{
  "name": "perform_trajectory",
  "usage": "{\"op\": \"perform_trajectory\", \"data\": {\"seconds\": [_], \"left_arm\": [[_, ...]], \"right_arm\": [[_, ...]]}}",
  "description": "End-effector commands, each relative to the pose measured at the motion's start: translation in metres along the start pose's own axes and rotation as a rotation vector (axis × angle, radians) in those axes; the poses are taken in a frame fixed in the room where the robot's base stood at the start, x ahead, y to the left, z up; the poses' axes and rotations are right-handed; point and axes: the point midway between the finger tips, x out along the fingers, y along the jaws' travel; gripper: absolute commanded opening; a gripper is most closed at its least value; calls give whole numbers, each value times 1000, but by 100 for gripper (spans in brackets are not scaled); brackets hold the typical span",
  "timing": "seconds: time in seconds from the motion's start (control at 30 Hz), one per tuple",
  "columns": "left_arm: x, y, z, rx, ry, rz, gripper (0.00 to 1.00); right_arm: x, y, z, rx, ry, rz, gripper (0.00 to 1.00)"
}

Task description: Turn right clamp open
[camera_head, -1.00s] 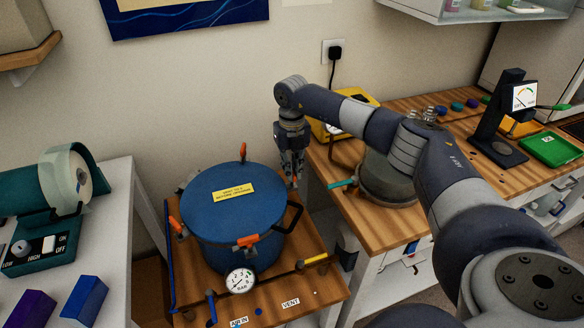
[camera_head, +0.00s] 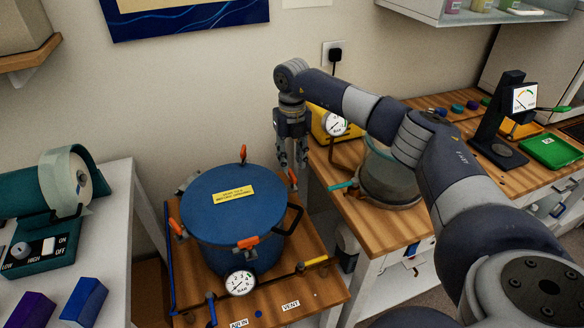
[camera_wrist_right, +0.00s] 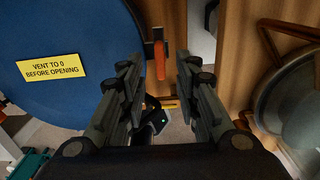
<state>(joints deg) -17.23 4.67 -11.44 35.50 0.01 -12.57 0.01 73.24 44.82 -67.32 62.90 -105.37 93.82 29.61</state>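A blue pressure pot (camera_head: 225,205) with a yellow "VENT TO 0 BEFORE OPENING" label stands on the wooden stand. Orange-handled clamps sit round its lid: a back clamp (camera_head: 243,154), a left clamp (camera_head: 174,227) and a front clamp (camera_head: 247,242). The right clamp (camera_wrist_right: 159,60) shows in the right wrist view, beside the lid and between the finger lines. In the head view it is mostly hidden by the fingers. My right gripper (camera_head: 292,170) points down at the pot's right edge. Its fingers (camera_wrist_right: 157,60) are open; contact cannot be told. My left gripper is out of view.
A pressure gauge (camera_head: 240,283) and pipes are at the pot's front. A black pot handle (camera_head: 294,218) is close below my right gripper. A clear-lidded chamber (camera_head: 390,180) and a yellow pump (camera_head: 320,122) stand on the right bench.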

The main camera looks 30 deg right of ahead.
Motion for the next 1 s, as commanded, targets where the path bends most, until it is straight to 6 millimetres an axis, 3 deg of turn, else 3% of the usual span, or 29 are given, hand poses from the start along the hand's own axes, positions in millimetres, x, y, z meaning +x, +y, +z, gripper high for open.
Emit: {"op": "perform_trajectory", "data": {"seconds": [0.2, 0.4, 1.0], "left_arm": [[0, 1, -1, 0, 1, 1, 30], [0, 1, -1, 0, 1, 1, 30], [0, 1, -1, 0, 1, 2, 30]], "right_arm": [[-47, 0, 1, 0, -4, 0, 30], [-71, 0, 0, 1, -1, -1, 30], [-76, 0, 0, 1, 0, -1, 30]]}}
